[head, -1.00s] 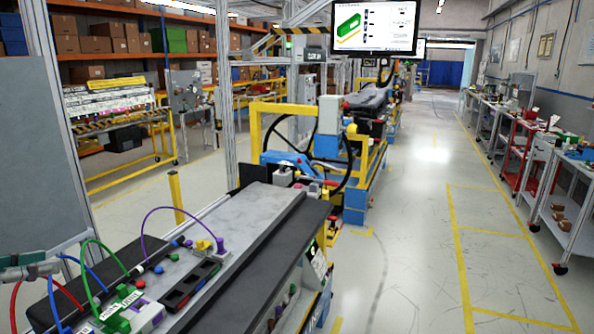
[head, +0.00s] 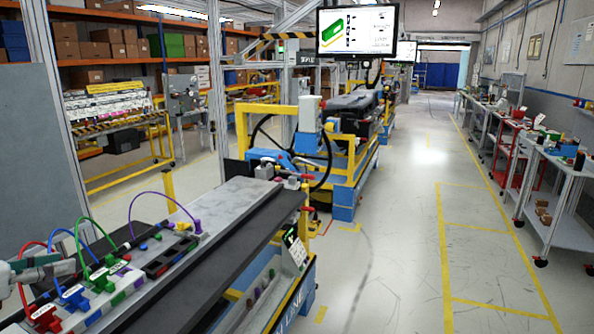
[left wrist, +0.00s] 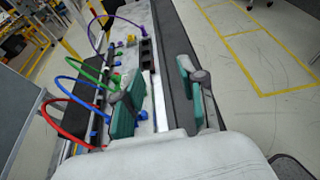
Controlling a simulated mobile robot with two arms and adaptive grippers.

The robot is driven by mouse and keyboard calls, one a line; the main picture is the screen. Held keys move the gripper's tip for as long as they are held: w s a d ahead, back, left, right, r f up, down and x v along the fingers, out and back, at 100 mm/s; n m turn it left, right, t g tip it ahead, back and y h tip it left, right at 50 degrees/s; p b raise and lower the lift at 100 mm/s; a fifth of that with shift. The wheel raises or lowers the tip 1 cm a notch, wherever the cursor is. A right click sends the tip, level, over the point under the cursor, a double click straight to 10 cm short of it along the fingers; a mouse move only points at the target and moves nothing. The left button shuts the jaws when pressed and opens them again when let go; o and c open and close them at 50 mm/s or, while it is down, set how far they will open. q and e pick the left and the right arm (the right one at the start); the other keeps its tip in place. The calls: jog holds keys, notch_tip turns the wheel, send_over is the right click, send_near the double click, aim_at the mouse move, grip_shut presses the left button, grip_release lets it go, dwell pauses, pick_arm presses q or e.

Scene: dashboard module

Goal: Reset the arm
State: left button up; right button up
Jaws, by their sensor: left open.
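My left gripper (head: 40,268) is at the left edge of the head view, beside the near end of the wiring bench. In the left wrist view its two green-padded fingers (left wrist: 160,90) stand wide apart with nothing between them. Looped red (left wrist: 65,125), blue (left wrist: 72,85), green (left wrist: 90,68) and purple (left wrist: 115,22) cables lie to the left of the fingers. They plug into a pale connector board (head: 110,290), seen in the head view. My right gripper does not show.
A long dark strip (head: 215,255) runs along the bench front. A blue and yellow station (head: 345,150) stands beyond the bench. The floor aisle to the right is clear, with carts (head: 560,195) along the wall.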

pick_arm(q)
jog(key=w+d+f+n+t+y, duration=0.1)
jog(key=w+d+f+n+t, duration=0.2)
jog(key=d+f+n, duration=1.25)
jog(key=s+d+f+n+g+y, duration=0.1)
jog(key=s+d+f+n+g, duration=0.1)
jog(key=s+f+n+g, duration=0.4)
jog(key=s+d+f+n+g+y, duration=0.2)
jog(key=s+f+n, duration=0.6)
jog(key=s, duration=0.5)
jog(key=s+d+f+n+g+y, duration=0.15)
jog(key=s+f+n+g, duration=0.3)
jog(key=s+n, duration=0.45)
notch_tip(320, 180, down, 32)
jog(key=g+b, duration=0.1)
jog(key=b, duration=0.5)
jog(key=s+a+f+b, duration=0.1)
jog(key=s+f+b, duration=0.1)
jog(key=s+f, duration=0.6)
jog(key=s+a+f+g+b, duration=0.1)
jog(key=s+f+b, duration=0.1)
jog(key=s+f, duration=0.7)
notch_tip(320, 180, down, 4)
jog(key=shift+a+r+m, duration=0.1)
jog(key=shift+a+m, duration=0.25)
jog(key=shift+m, duration=0.1)
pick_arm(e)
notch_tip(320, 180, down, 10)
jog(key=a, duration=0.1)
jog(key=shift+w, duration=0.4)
